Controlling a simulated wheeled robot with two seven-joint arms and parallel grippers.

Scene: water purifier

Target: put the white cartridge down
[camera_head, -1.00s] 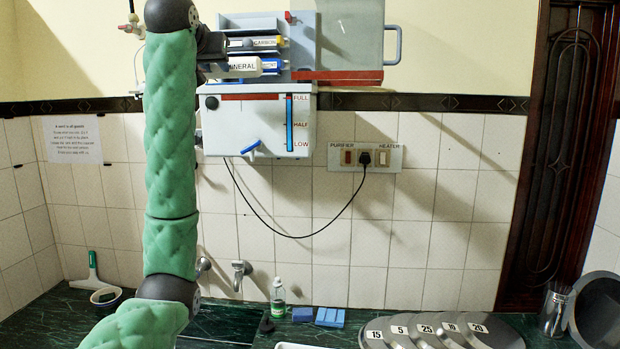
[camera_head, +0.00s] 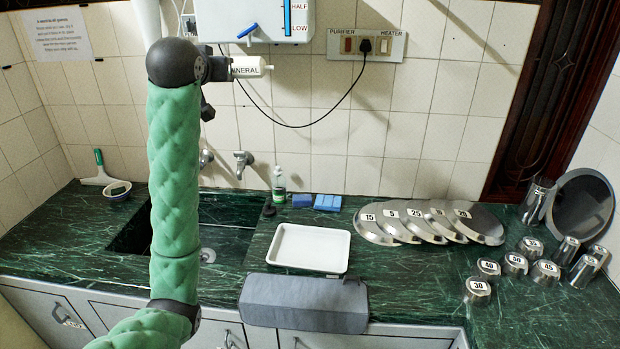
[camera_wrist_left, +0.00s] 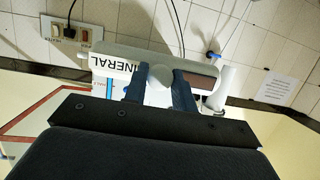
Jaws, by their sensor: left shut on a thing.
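The white cartridge (camera_head: 250,67), labelled MINERAL, is in the air in front of the tiled wall, just below the purifier, lying about level. My left gripper (camera_head: 218,68) is shut on it. In the left wrist view, the cartridge (camera_wrist_left: 112,64) lies across between the two dark fingers of the gripper (camera_wrist_left: 160,92), with its label upside down. My right gripper is not in view.
An empty white tray (camera_head: 310,248) sits on the green counter (camera_head: 400,290). The sink (camera_head: 225,215) is to its left. Numbered metal lids (camera_head: 400,225) and small cups (camera_head: 515,264) stand right. A bottle (camera_head: 278,184) and blue blocks (camera_head: 328,202) are behind the tray. The purifier (camera_head: 270,22) hangs above.

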